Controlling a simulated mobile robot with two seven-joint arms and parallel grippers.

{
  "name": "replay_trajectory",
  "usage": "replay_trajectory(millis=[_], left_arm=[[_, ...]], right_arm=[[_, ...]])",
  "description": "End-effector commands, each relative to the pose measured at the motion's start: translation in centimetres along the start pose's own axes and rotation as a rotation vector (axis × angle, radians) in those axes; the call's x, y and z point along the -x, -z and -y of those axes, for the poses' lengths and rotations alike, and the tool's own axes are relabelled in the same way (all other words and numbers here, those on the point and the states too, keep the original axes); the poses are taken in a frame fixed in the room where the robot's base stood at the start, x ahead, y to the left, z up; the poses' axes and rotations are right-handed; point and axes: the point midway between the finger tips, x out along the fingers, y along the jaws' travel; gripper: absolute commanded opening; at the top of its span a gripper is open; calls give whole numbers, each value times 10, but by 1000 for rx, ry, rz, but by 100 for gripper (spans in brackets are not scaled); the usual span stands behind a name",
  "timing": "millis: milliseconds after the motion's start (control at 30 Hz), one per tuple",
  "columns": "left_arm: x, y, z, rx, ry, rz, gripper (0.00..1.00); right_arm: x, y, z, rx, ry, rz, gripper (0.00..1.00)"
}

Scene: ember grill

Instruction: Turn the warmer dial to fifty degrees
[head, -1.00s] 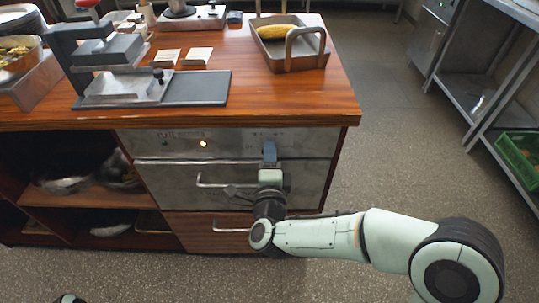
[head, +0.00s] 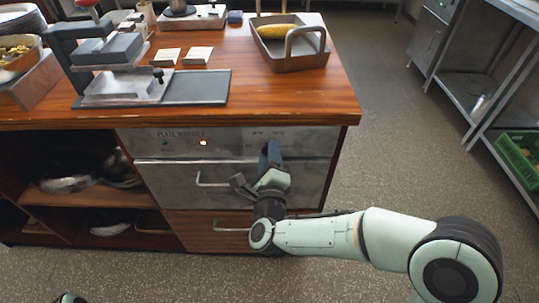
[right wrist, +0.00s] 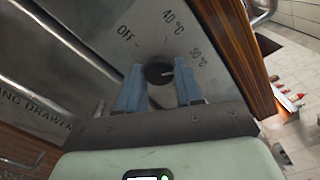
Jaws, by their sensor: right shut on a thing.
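The warmer dial (right wrist: 158,72) is a small round black knob on the metal front panel, with OFF, 40 °C and 50 °C printed around it in the right wrist view. Its pale pointer mark faces right, roughly toward the 50 °C label (right wrist: 198,57). My right gripper (right wrist: 160,84) has its two blue fingers on either side of the dial, shut on it. In the head view my right gripper (head: 271,153) is at the right part of the warmer panel (head: 226,140), turned at a tilt, and hides the dial. My left gripper is not in view.
Below the panel is a drawer with a bar handle (head: 199,179). The wooden counter (head: 300,98) above holds a metal tray (head: 296,64) and a press (head: 125,85). Open floor lies to the right.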

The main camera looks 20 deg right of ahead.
Motion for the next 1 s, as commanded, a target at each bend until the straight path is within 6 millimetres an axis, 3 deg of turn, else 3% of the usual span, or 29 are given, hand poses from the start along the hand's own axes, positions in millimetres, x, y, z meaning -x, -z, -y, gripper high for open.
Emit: replay_trajectory(millis=[300,333,400,767,1000], left_arm=[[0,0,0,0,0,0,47],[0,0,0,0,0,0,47],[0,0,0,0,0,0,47],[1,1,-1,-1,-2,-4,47],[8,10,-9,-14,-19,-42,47]], right_arm=[[0,0,-1,0,-3,0,5],[0,0,-1,1,-3,0,42],[0,0,-1,1,-3,0,60],[5,0,0,1,-2,1,60],[47,-1,0,2,-5,3,60]])
